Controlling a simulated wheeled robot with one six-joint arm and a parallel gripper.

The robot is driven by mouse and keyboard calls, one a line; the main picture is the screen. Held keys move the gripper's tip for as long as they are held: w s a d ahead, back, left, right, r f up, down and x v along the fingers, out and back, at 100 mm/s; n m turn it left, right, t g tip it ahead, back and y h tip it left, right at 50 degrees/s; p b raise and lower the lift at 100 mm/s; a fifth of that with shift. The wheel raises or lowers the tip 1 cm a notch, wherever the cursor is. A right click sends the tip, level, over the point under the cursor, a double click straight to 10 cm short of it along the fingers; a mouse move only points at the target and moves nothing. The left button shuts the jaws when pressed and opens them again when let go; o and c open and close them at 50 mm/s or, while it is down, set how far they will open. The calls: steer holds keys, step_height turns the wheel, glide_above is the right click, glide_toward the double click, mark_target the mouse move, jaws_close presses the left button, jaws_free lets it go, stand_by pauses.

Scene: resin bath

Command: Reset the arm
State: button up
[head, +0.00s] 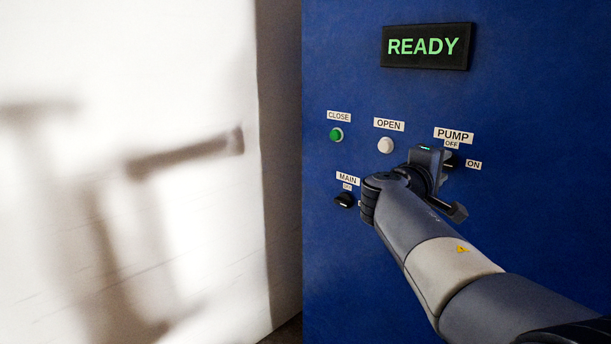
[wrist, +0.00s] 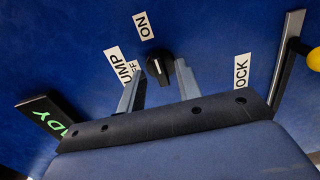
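My gripper (wrist: 160,70) is open in the wrist view, its two fingers apart. The black pump knob (wrist: 158,68) shows between the fingertips, with a gap on each side. I cannot tell how deep the fingers reach around it. The knob has a small white mark. In the head view my arm comes from the lower right to the blue panel (head: 350,270), and the pump knob (head: 450,159) is partly hidden behind my wrist. My fingers are hard to make out there.
The display (head: 425,46) reads READY in green. A green CLOSE button (head: 336,134), a white OPEN button (head: 386,145) and a black MAIN knob (head: 345,200) are left of my wrist. The wrist view shows a yellow-ended lever (wrist: 313,60) beside a partly hidden "OCK" label (wrist: 241,71).

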steer(key=v, duration=1)
steer(key=p+x, duration=0.1)
steer(key=x, duration=1)
steer(key=shift+r, duration=0.2)
steer(key=shift+r+n+p, duration=0.1)
steer(key=shift+n+p, duration=0.5)
steer(key=shift+p, duration=0.3)
steer(key=n+p, duration=0.3)
steer(key=p, duration=0.2)
steer(key=s+a+n+p, duration=0.5)
steer(key=s+a+p, duration=0.2)
steer(key=p, duration=0.1)
steer(key=shift+s+a+f, duration=0.2)
steer(key=shift+s+a, duration=0.1)
steer(key=shift+a, duration=0.1)
